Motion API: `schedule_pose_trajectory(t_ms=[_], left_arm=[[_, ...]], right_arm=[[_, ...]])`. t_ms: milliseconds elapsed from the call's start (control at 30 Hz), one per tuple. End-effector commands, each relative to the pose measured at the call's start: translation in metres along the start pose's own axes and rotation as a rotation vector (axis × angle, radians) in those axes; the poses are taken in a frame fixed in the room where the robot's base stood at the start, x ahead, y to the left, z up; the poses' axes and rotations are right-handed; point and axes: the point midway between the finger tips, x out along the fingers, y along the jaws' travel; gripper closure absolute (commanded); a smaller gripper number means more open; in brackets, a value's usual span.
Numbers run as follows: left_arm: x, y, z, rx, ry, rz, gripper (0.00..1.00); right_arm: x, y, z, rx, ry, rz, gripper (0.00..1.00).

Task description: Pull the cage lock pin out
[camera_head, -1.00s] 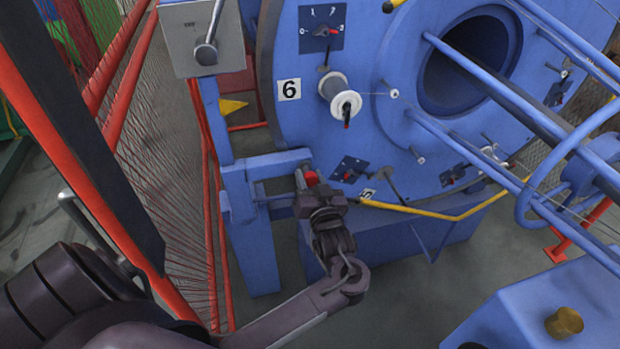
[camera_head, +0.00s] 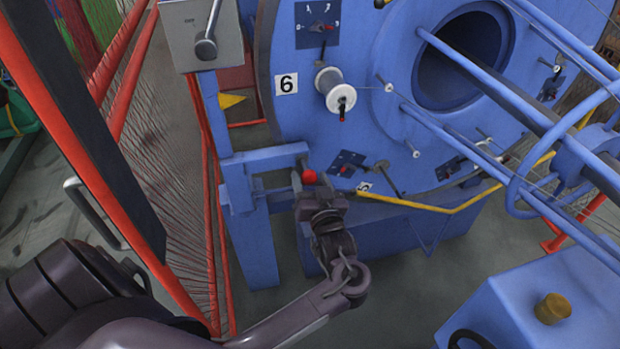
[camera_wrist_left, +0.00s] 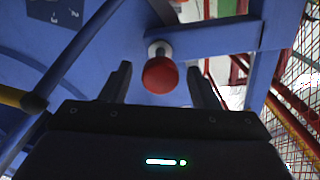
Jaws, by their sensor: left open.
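The cage lock pin shows as a red round knob (camera_head: 309,177) at the blue frame beside the large blue cage disc (camera_head: 350,130). In the left wrist view the red knob (camera_wrist_left: 160,75) sits on a short pale shaft that enters a blue plate. My left gripper (camera_head: 312,188) is just in front of the knob. In the left wrist view its two dark fingers (camera_wrist_left: 160,84) are open, one on each side of the knob, with gaps between. The knob looks level with the fingertips; contact is not visible. My right gripper is not in view.
A blue stand (camera_head: 245,220) carries the pin. A yellow bar (camera_head: 430,203) runs right from near the gripper. A red mesh fence (camera_head: 170,200) stands left, and a grey lever box (camera_head: 203,35) above. A blue cabinet (camera_head: 560,300) stands lower right.

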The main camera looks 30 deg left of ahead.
Motion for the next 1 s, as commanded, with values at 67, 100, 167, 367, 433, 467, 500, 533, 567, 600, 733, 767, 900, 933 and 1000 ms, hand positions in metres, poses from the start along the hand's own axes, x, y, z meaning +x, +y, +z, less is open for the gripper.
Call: schedule_pose_trajectory(t_ms=[67,100,167,367,433,467,500,533,567,600,733,767,900,933,1000], left_arm=[[-0.014,0.001,0.001,-0.001,-0.004,0.002,0.45],[-0.021,0.001,0.001,-0.002,-0.004,0.002,0.45],[-0.032,0.001,0.002,-0.002,-0.004,0.003,0.45],[-0.06,0.001,0.001,0.0,-0.003,0.002,0.45],[-0.066,0.0,0.001,0.0,-0.002,0.001,0.45],[-0.067,0.0,0.001,0.0,-0.002,0.001,0.45],[-0.069,0.0,0.001,0.0,-0.002,0.001,0.45],[-0.069,0.0,0.001,0.0,-0.002,0.001,0.45],[-0.069,0.0,0.001,0.0,-0.002,0.001,0.45],[-0.069,0.0,0.001,0.0,-0.002,0.001,0.45],[-0.069,0.0,0.001,0.0,-0.001,0.001,0.45],[-0.069,0.0,0.001,0.0,-0.001,0.001,0.45],[-0.069,0.0,0.001,0.0,-0.001,0.001,0.45],[-0.069,0.0,0.0,0.0,-0.001,0.001,0.45],[-0.069,0.001,0.001,0.001,-0.001,0.002,0.45]], right_arm=[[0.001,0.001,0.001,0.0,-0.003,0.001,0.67],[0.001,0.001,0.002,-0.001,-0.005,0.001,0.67],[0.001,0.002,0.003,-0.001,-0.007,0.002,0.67],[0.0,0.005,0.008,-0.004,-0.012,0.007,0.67],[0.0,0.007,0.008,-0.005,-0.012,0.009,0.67],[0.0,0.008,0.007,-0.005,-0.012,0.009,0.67],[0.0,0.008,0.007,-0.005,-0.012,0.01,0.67],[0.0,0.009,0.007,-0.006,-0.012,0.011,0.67],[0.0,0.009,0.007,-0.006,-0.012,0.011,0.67],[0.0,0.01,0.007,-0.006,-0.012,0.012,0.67],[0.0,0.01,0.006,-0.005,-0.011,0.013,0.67],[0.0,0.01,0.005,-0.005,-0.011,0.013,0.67],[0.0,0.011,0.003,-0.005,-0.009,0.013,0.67],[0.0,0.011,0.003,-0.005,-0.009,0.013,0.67],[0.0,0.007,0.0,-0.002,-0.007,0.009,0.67]])
